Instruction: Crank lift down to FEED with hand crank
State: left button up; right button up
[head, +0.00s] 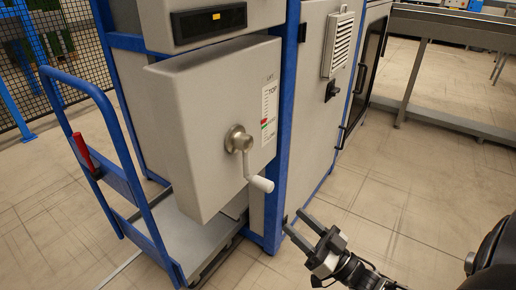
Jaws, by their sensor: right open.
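The hand crank (246,158) sticks out from the front of a grey box (190,115). Its metal hub sits on the panel, and its arm hangs down to a pale handle (261,184) at lower right. A lift scale (269,115) marked TOP at its upper end is to the right of the hub, with red and green marks partway down. The lower lettering is too small to read. My right gripper (302,229) is open and empty, below and to the right of the handle, apart from it. My left gripper is not in view.
A blue-framed cart (148,220) with a red lever (82,150) stands left of the box. A grey cabinet (312,110) with a vent and black knob (332,91) is on the right. Open tiled floor (400,190) lies at right, before a long metal table (455,27).

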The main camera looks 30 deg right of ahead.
aim_at(259, 179)
jog(key=shift+h, duration=0.4)
jog(key=x, duration=0.9)
jog(key=d+x, duration=0.1)
jog(key=x, duration=0.4)
jog(key=shift+w+r, duration=0.35)
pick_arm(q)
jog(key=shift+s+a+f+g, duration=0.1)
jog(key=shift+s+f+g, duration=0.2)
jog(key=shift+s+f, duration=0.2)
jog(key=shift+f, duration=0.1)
pick_arm(e)
grip_shut()
